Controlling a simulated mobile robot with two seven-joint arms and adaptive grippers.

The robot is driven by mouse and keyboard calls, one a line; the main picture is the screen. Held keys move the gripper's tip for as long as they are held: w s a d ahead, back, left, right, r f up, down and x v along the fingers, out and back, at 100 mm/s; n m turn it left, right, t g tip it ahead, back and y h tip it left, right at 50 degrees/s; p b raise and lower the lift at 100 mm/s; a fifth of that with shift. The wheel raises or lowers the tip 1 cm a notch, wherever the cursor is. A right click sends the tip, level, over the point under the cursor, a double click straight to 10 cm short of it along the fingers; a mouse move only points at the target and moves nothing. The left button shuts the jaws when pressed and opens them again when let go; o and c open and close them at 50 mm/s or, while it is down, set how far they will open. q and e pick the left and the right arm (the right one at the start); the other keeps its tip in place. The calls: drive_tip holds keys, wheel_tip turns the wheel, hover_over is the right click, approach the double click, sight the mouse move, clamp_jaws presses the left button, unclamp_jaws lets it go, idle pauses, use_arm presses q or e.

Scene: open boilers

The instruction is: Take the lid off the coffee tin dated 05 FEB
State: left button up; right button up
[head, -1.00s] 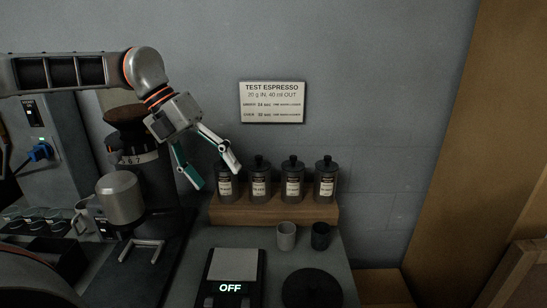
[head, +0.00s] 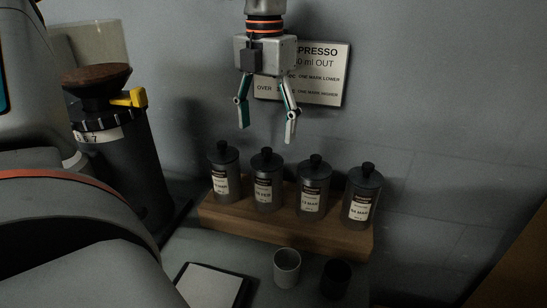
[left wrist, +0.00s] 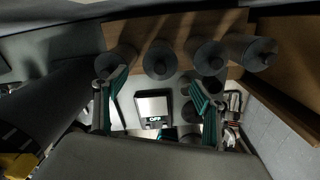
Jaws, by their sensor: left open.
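Four-tin row: dark grey tins with black knobbed lids stand closed on a wooden riser (head: 285,230) in the head view. The leftmost tin (head: 222,185) and second tin (head: 265,192) have small labels; the second seems to read FEB, but I cannot read the leftmost date surely. The third tin (head: 311,200) and rightmost tin (head: 360,208) seem to read MAR. My left gripper (head: 267,132) is open, empty and pointing down above the second tin, apart from its lid. In the left wrist view that lid (left wrist: 160,60) lies between the fingers. My right gripper is not in view.
A wall sign (head: 325,75) is behind my left gripper. A grinder (head: 118,160) with a yellow lever stands left. A light cup (head: 287,266), a dark cup (head: 335,278) and a scale (head: 210,287) sit in front of the riser. Neighbouring tins stand close together.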

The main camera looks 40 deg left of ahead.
sight(266, 149)
use_arm(q)
wheel_tip(266, 149, down, 6)
drive_tip(key=shift+f+b, duration=0.25)
drive_tip(key=shift+b, duration=0.05)
drive_tip(key=c, duration=2)
